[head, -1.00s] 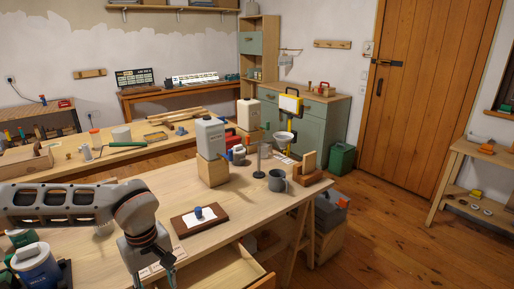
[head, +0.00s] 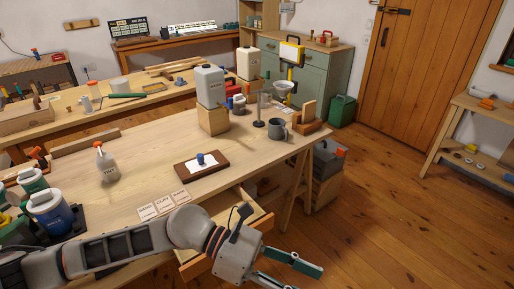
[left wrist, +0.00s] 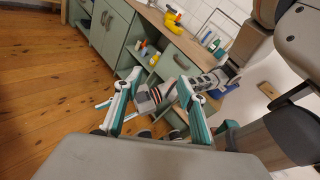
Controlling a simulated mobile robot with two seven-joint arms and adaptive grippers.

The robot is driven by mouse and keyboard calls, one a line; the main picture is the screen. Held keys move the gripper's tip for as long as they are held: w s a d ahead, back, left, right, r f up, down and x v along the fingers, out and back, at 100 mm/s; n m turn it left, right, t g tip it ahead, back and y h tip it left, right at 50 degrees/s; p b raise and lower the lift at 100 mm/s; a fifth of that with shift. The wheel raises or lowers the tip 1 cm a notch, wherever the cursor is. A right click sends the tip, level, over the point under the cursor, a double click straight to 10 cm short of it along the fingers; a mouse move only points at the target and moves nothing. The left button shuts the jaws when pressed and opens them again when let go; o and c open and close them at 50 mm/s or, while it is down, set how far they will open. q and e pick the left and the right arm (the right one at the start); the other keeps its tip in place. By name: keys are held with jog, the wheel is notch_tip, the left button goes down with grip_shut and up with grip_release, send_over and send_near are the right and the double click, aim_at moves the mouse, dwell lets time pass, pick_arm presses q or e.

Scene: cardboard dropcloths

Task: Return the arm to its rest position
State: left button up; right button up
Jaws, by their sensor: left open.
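My left arm comes in from the lower left of the head view. Its gripper (head: 300,275) is at the bottom, in front of the table's front edge and past the open drawer, over the wooden floor. The two teal-tipped fingers are spread with nothing between them. In the left wrist view the fingers (left wrist: 158,85) stand apart, with floor and green cabinets beyond. A jointed grey shape behind them is partly hidden, and I cannot tell what it is. My right gripper is not clearly seen.
The open drawer (head: 258,219) juts out beside my arm. The floor (head: 390,210) at right is clear.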

pick_arm(q)
jog(key=w+d+r+n+t+h, duration=0.1)
jog(key=w+r+n+t+h, duration=0.7)
jog(key=n, duration=0.7)
jog(key=w+a+f+n+t+y, duration=0.4)
jog(key=n+t, duration=0.4)
jog(key=n, duration=0.2)
jog(key=w+a+f+n+t+y, duration=0.3)
jog(key=a+f+n+t+y, duration=0.2)
jog(key=a+f+n+y, duration=0.5)
jog(key=s+a+f+n+g+y, duration=0.1)
jog(key=s+a+f+n+y, duration=0.1)
jog(key=s+a+f+n, duration=0.2)
jog(key=s+a+f+n+g+y, duration=0.1)
jog(key=s+a+f+n, duration=0.3)
jog(key=f, duration=0.7)
jog(key=s+a+f+n+g+y, duration=0.2)
jog(key=s+a+f+n+g, duration=0.1)
jog(key=a+f+n, duration=0.4)
jog(key=shift+s+a+f+y, duration=0.3)
jog(key=shift+s+a+f, duration=0.35)
jog(key=shift+s+f, duration=0.05)
